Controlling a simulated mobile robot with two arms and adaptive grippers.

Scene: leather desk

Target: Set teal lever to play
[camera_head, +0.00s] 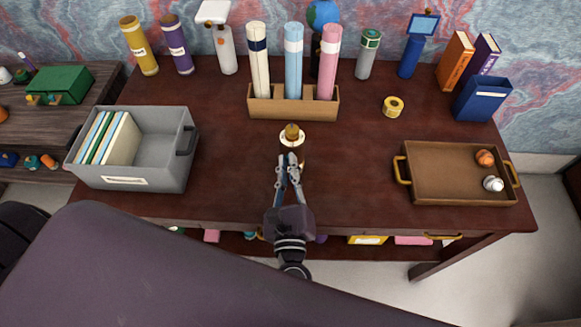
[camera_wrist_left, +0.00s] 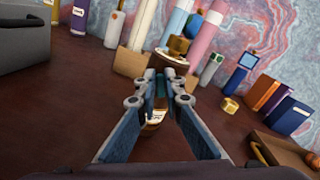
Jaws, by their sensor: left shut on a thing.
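A small upright device with a round cream top plate and a gold knob (camera_head: 292,136) stands near the middle of the desk. In the left wrist view its gold knob (camera_wrist_left: 179,45) and dark brown upper body show behind my fingertips, with a pale label lower down. My left gripper (camera_head: 289,162) reaches the near side of this device, its fingers closed together. In the left wrist view the fingertips (camera_wrist_left: 164,76) are shut on a narrow teal part, which looks like the teal lever (camera_wrist_left: 161,88). The fingers hide most of it, so its setting cannot be read. My right gripper is out of view.
A grey bin (camera_head: 150,180) with files stands at left. A brown tray (camera_head: 440,194) with two small objects lies at right. A wooden rack (camera_head: 292,108) with three tubes stands behind the device, and a yellow tape roll (camera_head: 393,105) lies right of it. Desk around the device is clear.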

